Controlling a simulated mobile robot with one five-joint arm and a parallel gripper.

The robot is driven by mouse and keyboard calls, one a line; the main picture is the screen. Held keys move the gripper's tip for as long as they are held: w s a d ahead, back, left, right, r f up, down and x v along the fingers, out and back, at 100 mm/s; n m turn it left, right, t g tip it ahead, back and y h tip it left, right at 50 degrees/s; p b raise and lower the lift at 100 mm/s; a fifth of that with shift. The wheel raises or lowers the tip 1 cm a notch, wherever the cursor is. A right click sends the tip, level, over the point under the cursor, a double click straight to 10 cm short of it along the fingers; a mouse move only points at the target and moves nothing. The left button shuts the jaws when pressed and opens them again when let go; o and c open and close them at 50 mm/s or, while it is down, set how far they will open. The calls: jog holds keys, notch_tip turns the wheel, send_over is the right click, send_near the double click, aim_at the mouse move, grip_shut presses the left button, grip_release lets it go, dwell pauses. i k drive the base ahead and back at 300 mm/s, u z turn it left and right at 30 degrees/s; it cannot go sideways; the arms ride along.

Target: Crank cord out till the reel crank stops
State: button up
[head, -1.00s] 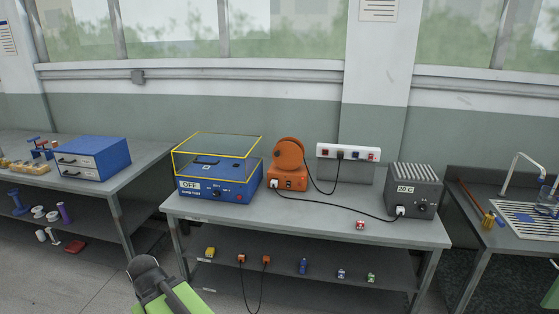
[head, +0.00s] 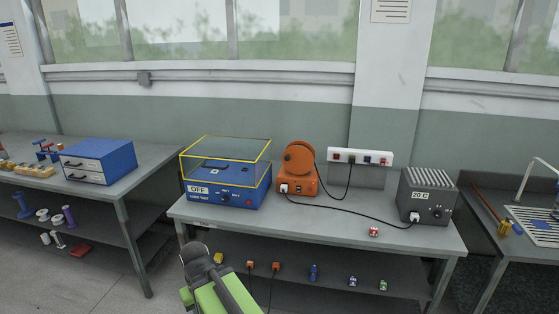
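The orange cord reel (head: 298,158) stands on the middle bench, its round drum upright on an orange base (head: 297,184). I cannot make out its crank. A black cord (head: 349,181) runs from the reel up to a white socket strip (head: 359,157) on the wall. Another cord (head: 358,207) runs from a white plug at the reel's base to the grey heater-like box marked 20 C (head: 427,194). My green and dark arm reaches up from the bottom edge, in front of the bench. My gripper's fingers do not show.
A blue tester marked OFF (head: 221,194) with a clear yellow-edged cover (head: 226,163) stands left of the reel. A red and white plug (head: 374,232) lies near the bench's front edge. Several small items are on the shelf below. A sink bench is at right, a drawer cabinet (head: 98,161) at left.

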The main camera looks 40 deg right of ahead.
aim_at(299, 157)
jog(key=i, duration=0.9)
jog(key=z, duration=0.05)
